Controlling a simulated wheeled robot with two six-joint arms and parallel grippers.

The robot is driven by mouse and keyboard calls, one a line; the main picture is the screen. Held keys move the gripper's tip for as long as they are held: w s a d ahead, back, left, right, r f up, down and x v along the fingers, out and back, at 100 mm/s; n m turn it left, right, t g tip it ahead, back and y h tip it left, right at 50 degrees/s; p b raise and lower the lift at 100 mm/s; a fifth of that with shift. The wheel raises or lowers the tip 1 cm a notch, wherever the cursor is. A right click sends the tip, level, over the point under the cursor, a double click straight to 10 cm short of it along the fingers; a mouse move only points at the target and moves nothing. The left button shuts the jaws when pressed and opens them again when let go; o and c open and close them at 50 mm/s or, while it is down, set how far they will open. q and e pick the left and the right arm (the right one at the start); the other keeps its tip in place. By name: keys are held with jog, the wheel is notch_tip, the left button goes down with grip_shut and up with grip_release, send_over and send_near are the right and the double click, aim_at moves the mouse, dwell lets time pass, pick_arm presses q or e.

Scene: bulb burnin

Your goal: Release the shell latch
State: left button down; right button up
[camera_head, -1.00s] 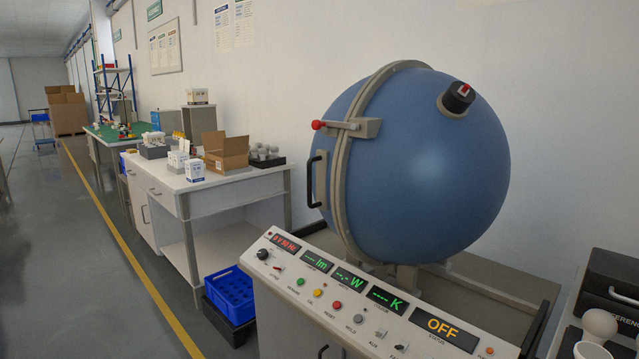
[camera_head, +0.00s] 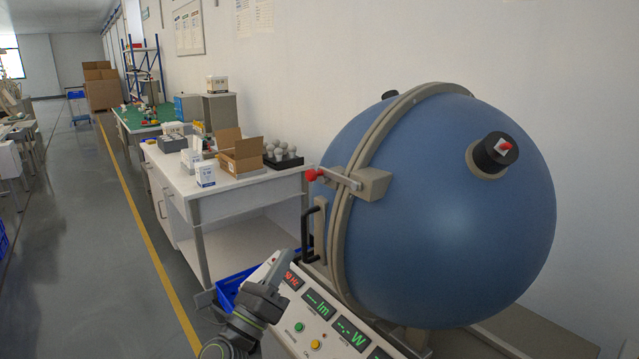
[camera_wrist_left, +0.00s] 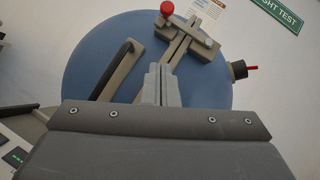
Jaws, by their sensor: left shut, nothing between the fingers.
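The shell latch is a grey bar with a red knob (camera_head: 311,175), mounted on a grey block (camera_head: 372,184) on the flange of the blue sphere (camera_head: 460,240). The bar lies across the flange seam. In the left wrist view the red knob (camera_wrist_left: 167,8) is at the top, beyond my fingertips. My left gripper (camera_head: 279,262) is shut and empty, in front of the sphere, below and left of the knob and apart from it. It also shows in the left wrist view (camera_wrist_left: 161,72). My right gripper is not in view.
A black handle (camera_head: 309,234) stands on the sphere's left side, near my left gripper. The control panel (camera_head: 330,325) lies below. A white bench (camera_head: 250,190) with boxes and bulbs stands behind to the left.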

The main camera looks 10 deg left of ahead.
pick_arm(q)
jog(key=shift+s+d+r, duration=0.1)
jog(key=shift+r, duration=0.15)
jog(key=p, duration=0.2)
send_near(319, 176)
jog(key=w+d+f, duration=0.1)
jog(key=w+d, duration=0.1)
jog(key=w, duration=0.1)
jog(key=shift+w+a+r+p, duration=0.2)
jog(key=shift+r+p, duration=0.2)
jog(key=shift+r, duration=0.15)
jog(key=shift+w+a+r+p, duration=0.1)
jog(key=shift+w+r+p, duration=0.1)
jog(key=shift+r+p, duration=0.3)
jog(key=shift+w+a+r+p, duration=0.15)
jog(key=shift+r+p, duration=0.2)
jog(key=shift+r, duration=0.2)
jog(key=shift+m, duration=0.3)
